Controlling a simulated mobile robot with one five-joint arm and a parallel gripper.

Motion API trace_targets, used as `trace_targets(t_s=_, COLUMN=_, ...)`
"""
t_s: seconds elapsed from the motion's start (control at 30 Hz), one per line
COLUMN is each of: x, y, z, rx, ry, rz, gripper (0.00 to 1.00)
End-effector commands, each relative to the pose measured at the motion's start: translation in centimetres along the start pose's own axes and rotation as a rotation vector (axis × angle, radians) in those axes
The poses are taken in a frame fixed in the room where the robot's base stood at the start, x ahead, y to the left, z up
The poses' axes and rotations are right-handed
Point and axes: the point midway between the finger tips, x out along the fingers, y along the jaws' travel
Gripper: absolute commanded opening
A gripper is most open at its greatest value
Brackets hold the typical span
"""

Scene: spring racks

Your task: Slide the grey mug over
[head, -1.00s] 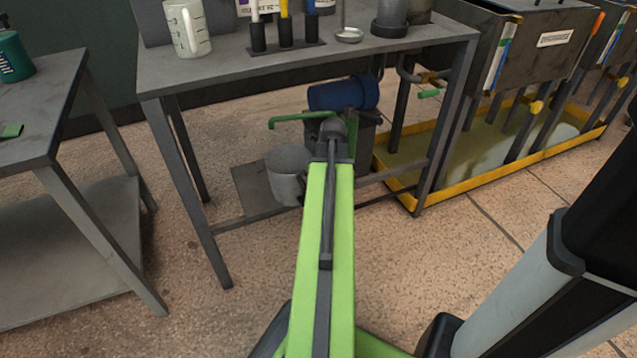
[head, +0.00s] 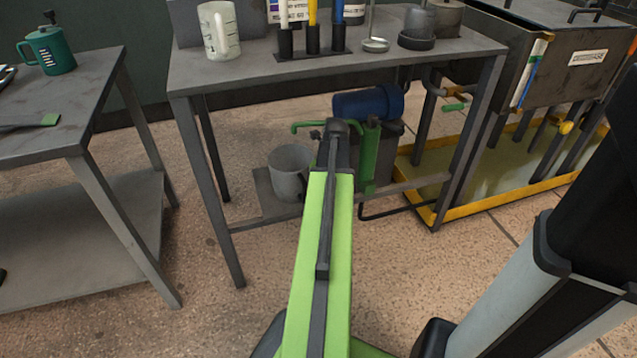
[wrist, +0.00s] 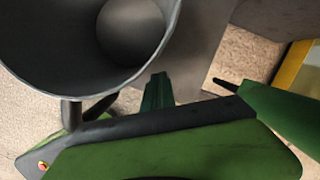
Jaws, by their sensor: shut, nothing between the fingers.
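The grey mug (head: 287,178) stands upright on a low plate under the middle bench, left of my arm. In the wrist view the grey mug (wrist: 45,58) is large and close at top left, its open mouth showing the round bottom inside, with no load visible in it. My gripper (wrist: 157,92) is in the wrist view, below and right of the mug's rim. It is shut and holds nothing. I cannot tell whether it touches the mug. In the head view its tips are hidden behind my green arm.
The low plate (head: 266,196) lies beneath the bench (head: 235,80). A blue motor (head: 368,103) and a green pipe (head: 300,127) stand behind my arm. Bench legs and a yellow-edged tray (head: 480,207) bound the space at right. Another table (head: 100,90) is at left.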

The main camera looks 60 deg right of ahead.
Motion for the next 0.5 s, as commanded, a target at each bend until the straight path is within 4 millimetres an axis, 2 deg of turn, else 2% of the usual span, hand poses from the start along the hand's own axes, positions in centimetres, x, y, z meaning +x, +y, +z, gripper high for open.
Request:
trace_targets(t_s=0.17, x=-0.5, y=1.3, z=-1.8, rx=-0.015, ry=0.0, rz=0.004, gripper=0.0)
trace_targets(t_s=0.3, x=-4.5, y=1.3, z=-1.2, rx=-0.02, ry=-0.001, rz=0.005, gripper=0.0)
trace_targets(t_s=0.5, x=-9.0, y=1.4, z=-1.2, rx=-0.022, ry=0.0, rz=0.006, gripper=0.0)
